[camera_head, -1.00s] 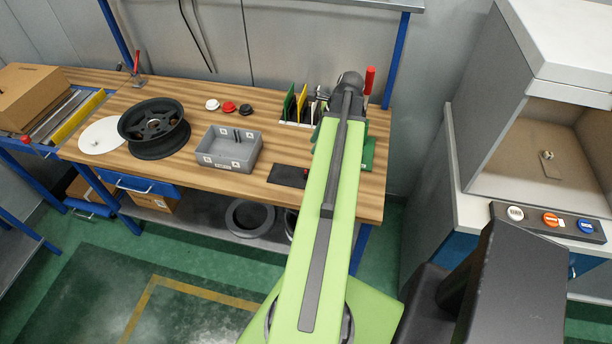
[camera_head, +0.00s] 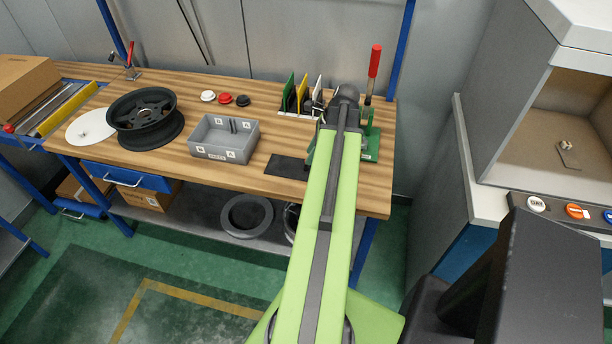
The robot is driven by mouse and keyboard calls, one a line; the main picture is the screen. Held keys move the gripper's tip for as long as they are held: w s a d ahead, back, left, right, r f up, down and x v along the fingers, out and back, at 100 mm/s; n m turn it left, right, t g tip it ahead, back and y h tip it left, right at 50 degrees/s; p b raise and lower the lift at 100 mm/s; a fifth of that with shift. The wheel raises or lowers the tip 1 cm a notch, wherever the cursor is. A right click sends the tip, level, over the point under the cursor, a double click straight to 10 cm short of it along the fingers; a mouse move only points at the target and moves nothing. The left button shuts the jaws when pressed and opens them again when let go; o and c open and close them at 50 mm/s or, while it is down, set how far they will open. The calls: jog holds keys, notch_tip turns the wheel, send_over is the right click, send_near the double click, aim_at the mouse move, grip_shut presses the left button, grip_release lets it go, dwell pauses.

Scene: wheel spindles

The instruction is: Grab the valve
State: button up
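I cannot pick out a valve for certain. A grey open box (camera_head: 224,152) with white labels stands on the wooden bench, and small dark upright pieces show inside it, too small to identify. My green arm reaches from the bottom of the view toward the back right of the bench, ending at a dark grey joint.
A dark wheel rim (camera_head: 146,117) and a white disc (camera_head: 91,127) lie at left. White, red and black caps (camera_head: 226,98) sit at the back. Coloured panels (camera_head: 298,92) stand beside the arm. A dark mat (camera_head: 287,166) lies near the front edge. A grey cabinet (camera_head: 560,130) stands at right.

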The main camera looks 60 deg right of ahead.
jog(key=b+x, duration=0.5)
jog(key=shift+w+d+f, duration=0.1)
jog(key=shift+d+f, duration=0.15)
jog(key=shift+r, duration=0.2)
jog(key=shift+c, duration=0.5)
grip_shut()
